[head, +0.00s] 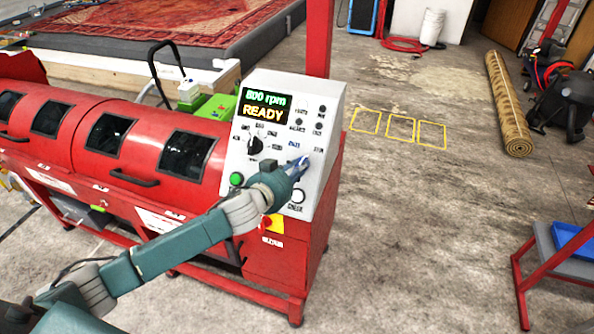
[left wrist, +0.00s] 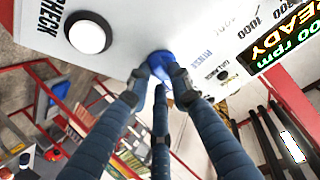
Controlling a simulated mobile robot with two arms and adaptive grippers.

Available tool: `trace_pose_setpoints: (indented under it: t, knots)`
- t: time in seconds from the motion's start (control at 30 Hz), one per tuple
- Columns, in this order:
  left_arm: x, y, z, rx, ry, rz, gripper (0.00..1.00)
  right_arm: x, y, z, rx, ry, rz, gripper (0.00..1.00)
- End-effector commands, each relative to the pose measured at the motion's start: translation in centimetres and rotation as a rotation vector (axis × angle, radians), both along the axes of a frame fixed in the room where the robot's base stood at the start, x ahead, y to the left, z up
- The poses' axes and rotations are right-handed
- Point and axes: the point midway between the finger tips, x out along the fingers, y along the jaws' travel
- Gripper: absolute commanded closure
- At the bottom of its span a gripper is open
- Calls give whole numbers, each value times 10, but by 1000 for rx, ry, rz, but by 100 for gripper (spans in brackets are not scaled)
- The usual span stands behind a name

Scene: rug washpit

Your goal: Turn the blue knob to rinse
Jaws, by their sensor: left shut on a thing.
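The blue knob (left wrist: 160,62) is on the white control panel (head: 318,98) of the red machine. In the left wrist view my left gripper (left wrist: 158,75) has its fingers closed around the knob. In the head view my left gripper (head: 296,168) reaches the panel's right side and covers most of the knob. A "RINSE" label sits beside the knob in the wrist view; where the knob points cannot be told. The display (head: 267,107) reads "800 rpm READY". My right gripper is not in view.
A black selector knob (head: 254,145), a green button (head: 236,179) and a white round button (head: 298,196) are close to my gripper on the panel. A red emergency button (head: 266,223) is below. Concrete floor to the right is open, with a rolled rug (head: 508,105).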

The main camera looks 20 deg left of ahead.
Motion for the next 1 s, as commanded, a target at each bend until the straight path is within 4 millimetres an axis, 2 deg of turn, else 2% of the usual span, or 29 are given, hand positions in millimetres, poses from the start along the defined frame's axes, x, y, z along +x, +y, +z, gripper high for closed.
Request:
trace_pose_setpoints:
  t: [0.1, 0.4, 1.0]
  knots:
    - [1, -3, 2, -83, -7, 61, 100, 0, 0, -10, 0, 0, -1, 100]
    - [3, -6, 5, -301, -1, 243, 100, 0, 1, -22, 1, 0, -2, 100]
    - [6, -5, 12, -639, 4, 531, 100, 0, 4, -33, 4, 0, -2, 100]
